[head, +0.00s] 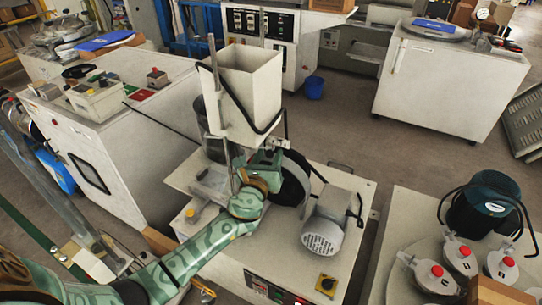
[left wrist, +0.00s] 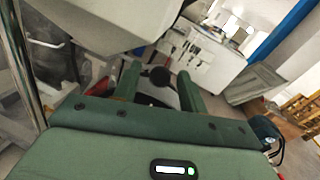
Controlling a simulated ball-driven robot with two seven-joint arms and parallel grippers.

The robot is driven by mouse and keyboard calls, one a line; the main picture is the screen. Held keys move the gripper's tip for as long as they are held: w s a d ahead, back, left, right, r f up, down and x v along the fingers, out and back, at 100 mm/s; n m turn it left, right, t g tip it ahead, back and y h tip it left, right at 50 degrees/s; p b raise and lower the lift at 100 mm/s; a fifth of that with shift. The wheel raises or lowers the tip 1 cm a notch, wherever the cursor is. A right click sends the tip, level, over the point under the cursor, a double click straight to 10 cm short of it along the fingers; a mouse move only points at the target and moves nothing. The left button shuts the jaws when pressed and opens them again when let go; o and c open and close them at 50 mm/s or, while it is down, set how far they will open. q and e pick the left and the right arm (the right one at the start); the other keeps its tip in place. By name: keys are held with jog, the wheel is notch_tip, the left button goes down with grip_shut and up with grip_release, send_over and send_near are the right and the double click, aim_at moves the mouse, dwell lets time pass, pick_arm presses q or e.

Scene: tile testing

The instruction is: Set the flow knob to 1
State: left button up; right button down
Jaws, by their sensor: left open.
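My left gripper (head: 268,157) is under the white hopper (head: 250,84) of the machine in the head view. In the left wrist view the two green fingers of the left gripper (left wrist: 159,82) stand apart. A round black knob (left wrist: 160,76) shows between the fingers in that view; I cannot tell whether they touch it. Its mark or setting is not readable, and I cannot tell for sure that it is the flow knob. A black knob on a yellow plate (head: 326,284) sits on the machine's front right corner. My right gripper is not in view.
A large dark wheel (head: 291,178) and a grey motor (head: 325,222) stand right of the gripper. A thin metal rod (head: 217,90) rises beside the hopper. At right, a table holds white jars (head: 461,257) with red caps and a dark green canister (head: 486,203).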

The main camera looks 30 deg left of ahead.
pick_arm(q)
jog(key=shift+w+a, duration=0.2)
jog(key=shift+w, duration=0.5)
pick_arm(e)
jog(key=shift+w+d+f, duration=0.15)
pick_arm(q)
grip_shut()
jog(key=shift+d+r, duration=0.15)
jog(key=shift+d, duration=0.5)
grip_release()
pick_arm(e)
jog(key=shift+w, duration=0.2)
